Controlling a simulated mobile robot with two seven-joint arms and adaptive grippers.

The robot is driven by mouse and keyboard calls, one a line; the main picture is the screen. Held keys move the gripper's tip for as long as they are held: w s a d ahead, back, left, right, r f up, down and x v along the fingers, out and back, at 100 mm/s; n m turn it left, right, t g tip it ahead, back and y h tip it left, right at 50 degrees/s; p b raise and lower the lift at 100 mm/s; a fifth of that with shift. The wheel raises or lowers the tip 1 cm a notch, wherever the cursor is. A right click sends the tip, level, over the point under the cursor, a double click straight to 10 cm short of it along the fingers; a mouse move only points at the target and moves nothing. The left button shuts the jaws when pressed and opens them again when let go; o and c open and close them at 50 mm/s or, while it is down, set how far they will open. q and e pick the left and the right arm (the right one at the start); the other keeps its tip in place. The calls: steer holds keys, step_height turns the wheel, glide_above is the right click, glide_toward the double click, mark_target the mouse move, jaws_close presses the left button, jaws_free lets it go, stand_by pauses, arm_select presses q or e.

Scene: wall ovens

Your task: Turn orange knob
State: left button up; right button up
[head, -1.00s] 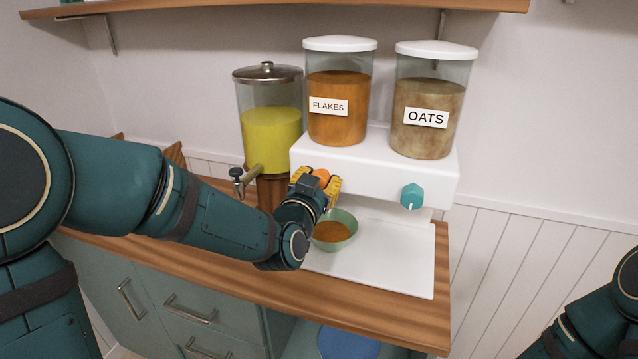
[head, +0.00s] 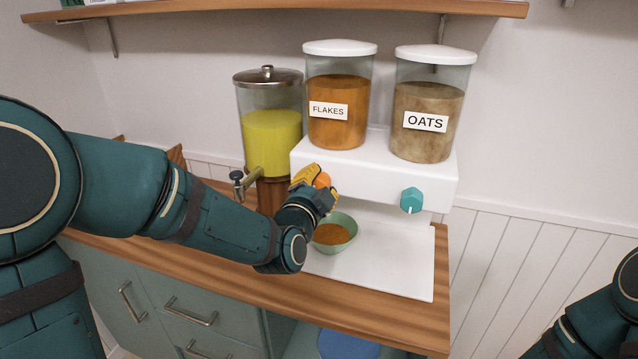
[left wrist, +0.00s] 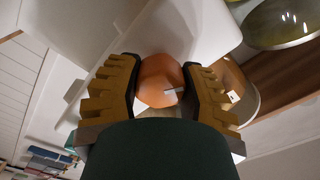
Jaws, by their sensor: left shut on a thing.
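The orange knob (head: 322,181) sits on the front of the white dispenser (head: 370,178), below the FLAKES canister (head: 337,110). My left gripper (head: 312,182) is shut on the knob. In the left wrist view, the orange knob (left wrist: 158,82) lies between the two yellow fingers of the left gripper (left wrist: 160,88), one on each side. A small pale mark shows on the knob's face. A green bowl (head: 340,236) with orange-brown flakes in it stands on the dispenser's white base, partly hidden by my left wrist. My right gripper is out of view.
A teal knob (head: 411,200) sits to the right, below the OATS canister (head: 425,110). A dispenser of yellow liquid (head: 270,130) with a metal tap (head: 245,180) stands close to the left of my gripper. The white base (head: 400,262) is clear right of the bowl.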

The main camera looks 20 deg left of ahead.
arm_select(q)
steer(key=shift+r+m, duration=0.15)
steer(key=shift+m, duration=0.15)
steer(key=o, duration=1.2)
steer(key=shift+w, duration=0.1)
steer(key=s, duration=0.7)
steer(key=shift+s+a, duration=0.15)
steer(key=shift+s, duration=0.15)
